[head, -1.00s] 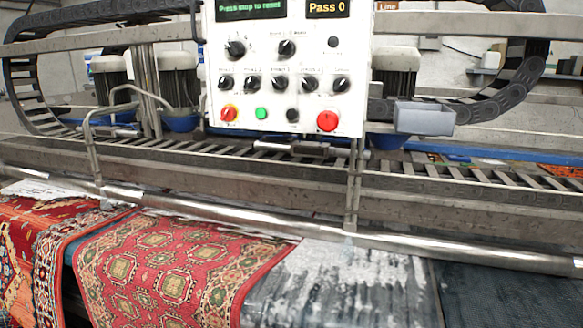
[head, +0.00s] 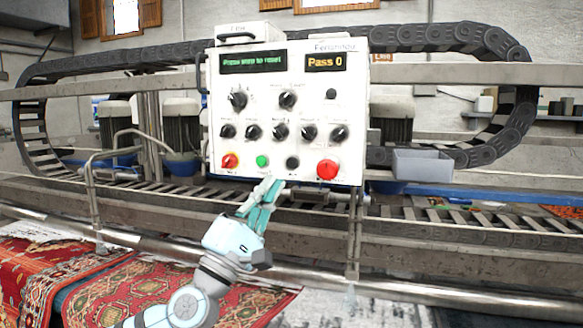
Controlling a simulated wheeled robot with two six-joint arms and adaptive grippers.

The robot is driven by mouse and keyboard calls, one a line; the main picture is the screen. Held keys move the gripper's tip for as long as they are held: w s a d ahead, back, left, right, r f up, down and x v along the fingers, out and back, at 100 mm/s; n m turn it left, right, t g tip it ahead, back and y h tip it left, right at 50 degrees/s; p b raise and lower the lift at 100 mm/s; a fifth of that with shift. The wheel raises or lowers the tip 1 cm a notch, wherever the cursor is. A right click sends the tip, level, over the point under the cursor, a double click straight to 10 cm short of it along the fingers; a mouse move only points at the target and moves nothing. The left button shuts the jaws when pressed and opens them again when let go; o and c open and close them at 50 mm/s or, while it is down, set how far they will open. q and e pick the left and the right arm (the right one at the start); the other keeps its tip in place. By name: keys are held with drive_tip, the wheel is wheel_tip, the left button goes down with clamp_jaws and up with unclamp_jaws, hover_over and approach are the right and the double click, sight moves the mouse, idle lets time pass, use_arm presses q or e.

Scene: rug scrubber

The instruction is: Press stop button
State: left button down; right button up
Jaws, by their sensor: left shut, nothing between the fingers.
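The control panel (head: 345,75) is a white box with black knobs and a row of buttons along its bottom. A large round red button (head: 327,169) sits at the lower right of that row; its label is too small to read. The green display (head: 253,60) seems to read "Press stop to reset", and the orange display reads "Pass 0". My left gripper (head: 270,184) is shut and empty, with its teal fingers pointing up just below the panel's bottom edge. It is left of and below the red button, apart from it. My right gripper is not in view.
A grey tray (head: 422,165) juts out right of the panel. A metal rail (head: 400,287) crosses in front, above the rugs (head: 100,290).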

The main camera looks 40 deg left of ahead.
sight(292, 163)
use_arm(q)
drive_tip(key=shift+n+h, duration=0.3)
drive_tip(key=shift+h, duration=0.4)
drive_tip(key=s+d+r, duration=0.2)
drive_tip(key=shift+d+r, duration=0.2)
drive_tip(key=shift+d, duration=0.15)
drive_tip(key=shift+w+a, duration=0.1)
drive_tip(key=shift+w, duration=0.05)
drive_tip(key=shift+w+a+f+p, duration=0.1)
drive_tip(key=shift+w+a+p, duration=0.45)
drive_tip(key=shift+w, duration=0.85)
drive_tip(key=shift+w+a+r+p, duration=0.1)
drive_tip(key=shift+w+a+p, duration=0.4)
drive_tip(key=shift+w, duration=0.85)
drive_tip(key=shift+w+a+f+p, duration=0.1)
drive_tip(key=shift+w+a+p, duration=0.45)
drive_tip(key=shift+w, duration=0.85)
drive_tip(key=shift+d, duration=0.2)
drive_tip(key=shift+w+a, duration=0.15)
drive_tip(key=shift+w, duration=0.25)
